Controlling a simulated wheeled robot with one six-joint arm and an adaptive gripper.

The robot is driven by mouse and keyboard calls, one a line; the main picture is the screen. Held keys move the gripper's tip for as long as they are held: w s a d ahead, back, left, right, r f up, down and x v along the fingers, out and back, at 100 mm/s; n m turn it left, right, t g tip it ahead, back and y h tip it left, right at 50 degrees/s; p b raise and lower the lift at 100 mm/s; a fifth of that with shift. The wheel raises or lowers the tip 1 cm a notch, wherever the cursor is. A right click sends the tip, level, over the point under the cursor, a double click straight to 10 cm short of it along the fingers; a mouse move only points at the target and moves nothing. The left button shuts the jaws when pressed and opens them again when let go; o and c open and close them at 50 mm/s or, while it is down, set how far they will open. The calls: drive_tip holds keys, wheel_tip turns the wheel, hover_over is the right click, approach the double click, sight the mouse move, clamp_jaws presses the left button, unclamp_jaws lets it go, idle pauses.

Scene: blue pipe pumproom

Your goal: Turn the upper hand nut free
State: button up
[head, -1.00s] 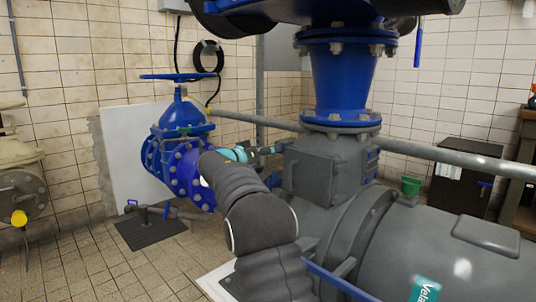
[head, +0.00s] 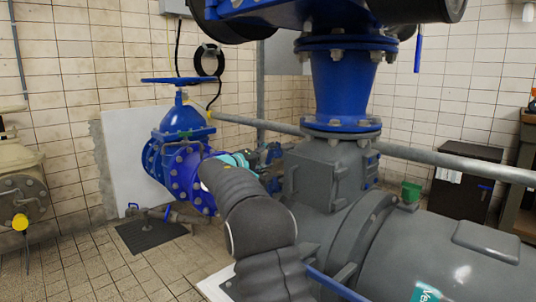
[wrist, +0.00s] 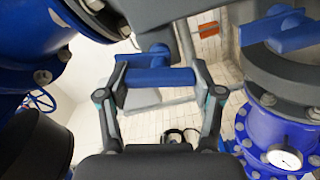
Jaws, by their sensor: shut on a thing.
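In the wrist view a blue hand nut with a straight bar (wrist: 160,77) lies between the two fingertips of my gripper (wrist: 161,84). One finger meets each end of the bar, and a blue stub stands behind its middle. My gripper is shut on this bar. A second blue part with a bar and stem (wrist: 280,32) shows at the upper right, apart from my fingers; I cannot tell which is the upper one. In the head view my gripper (head: 266,157) is beside the grey pump housing, and the nut is too small to make out clearly.
The grey pump housing (head: 325,177) with a blue pipe (head: 343,85) above it stands close right of my gripper. A blue valve with a handwheel (head: 182,122) is behind to the left. A grey pipe (head: 450,160) crosses the room.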

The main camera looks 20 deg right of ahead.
drive_tip(key=shift+n+p, duration=0.75)
drive_tip(key=shift+n, duration=0.95)
drive_tip(key=shift+f, duration=0.1)
drive_tip(key=o, duration=1.2)
drive_tip(key=shift+c, duration=0.2)
drive_tip(key=v, duration=1.2)
